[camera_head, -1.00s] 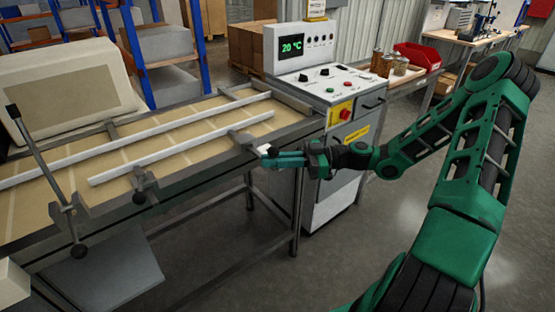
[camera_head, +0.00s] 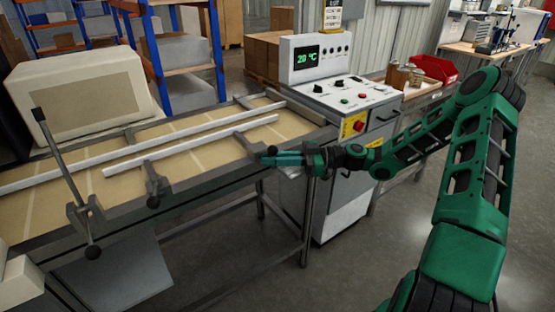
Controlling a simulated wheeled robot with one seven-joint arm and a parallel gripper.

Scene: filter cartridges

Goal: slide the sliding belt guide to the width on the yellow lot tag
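The sliding belt guide (camera_head: 190,147) is the nearer of two white rails on the tan belt. It lies roughly parallel to the far rail (camera_head: 120,144), with a narrow strip of belt between them. Dark brackets hold it, one (camera_head: 154,187) at the belt's near edge. My gripper (camera_head: 268,158) is at the near belt edge, close to the guide's right bracket. I cannot tell whether its fingers are open or shut, or touch the bracket.
A control cabinet (camera_head: 345,90) with a green "20 °C" display stands at the belt's right end. A lever clamp (camera_head: 85,215) rises at the left near edge. A large beige housing (camera_head: 85,90) stands behind the belt. The floor in front is clear.

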